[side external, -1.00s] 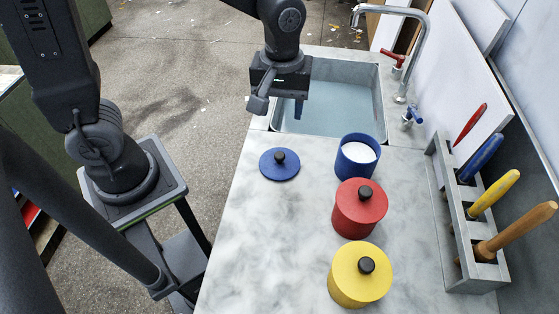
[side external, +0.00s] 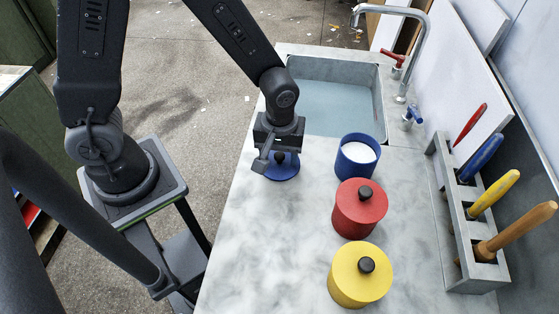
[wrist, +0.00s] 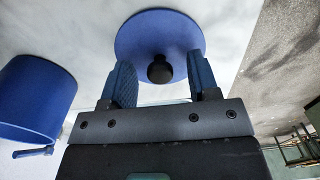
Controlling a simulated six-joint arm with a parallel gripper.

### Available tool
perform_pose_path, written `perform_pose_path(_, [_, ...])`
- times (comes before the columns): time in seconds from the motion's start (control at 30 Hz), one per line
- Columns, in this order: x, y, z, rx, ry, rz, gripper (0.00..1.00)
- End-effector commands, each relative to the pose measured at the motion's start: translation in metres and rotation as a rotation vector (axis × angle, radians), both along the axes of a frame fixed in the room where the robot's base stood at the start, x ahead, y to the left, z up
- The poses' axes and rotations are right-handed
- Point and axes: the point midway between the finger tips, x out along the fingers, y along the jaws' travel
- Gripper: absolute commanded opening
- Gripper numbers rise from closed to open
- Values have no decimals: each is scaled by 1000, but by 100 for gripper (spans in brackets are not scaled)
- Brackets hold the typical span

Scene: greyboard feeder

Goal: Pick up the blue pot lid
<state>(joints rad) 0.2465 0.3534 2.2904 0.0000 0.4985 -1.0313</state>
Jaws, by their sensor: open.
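The blue pot lid (side external: 283,173) lies flat on the marble counter, partly hidden by my gripper in the side view. In the wrist view the blue lid (wrist: 158,32) shows as a disc with a black knob (wrist: 159,70). My gripper (wrist: 160,75) is open, its two blue fingers on either side of the knob in that view, with gaps between them and the knob. In the side view my gripper (side external: 277,158) is over the lid. The blue pot (side external: 357,160) stands uncovered to the right, with white contents.
A red lidded pot (side external: 359,213) and a yellow lidded pot (side external: 355,280) stand nearer the camera. A sink (side external: 335,98) with a faucet (side external: 412,50) lies behind. A grey rack (side external: 462,225) holds several handled tools at right. The left-front counter is clear.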

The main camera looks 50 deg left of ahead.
Motion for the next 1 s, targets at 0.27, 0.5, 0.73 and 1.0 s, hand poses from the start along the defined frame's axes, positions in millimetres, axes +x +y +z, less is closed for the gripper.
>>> perform_pose_path(0.27, [0, 0, -5, -1, -1, 1, 55])
perform_pose_path(0.5, [0, 0, -5, -1, -1, 1, 35])
perform_pose_path(0.73, [0, 0, -5, -1, -1, 1, 13])
perform_pose_path(1.0, [0, 0, -5, 0, -1, 1, 2])
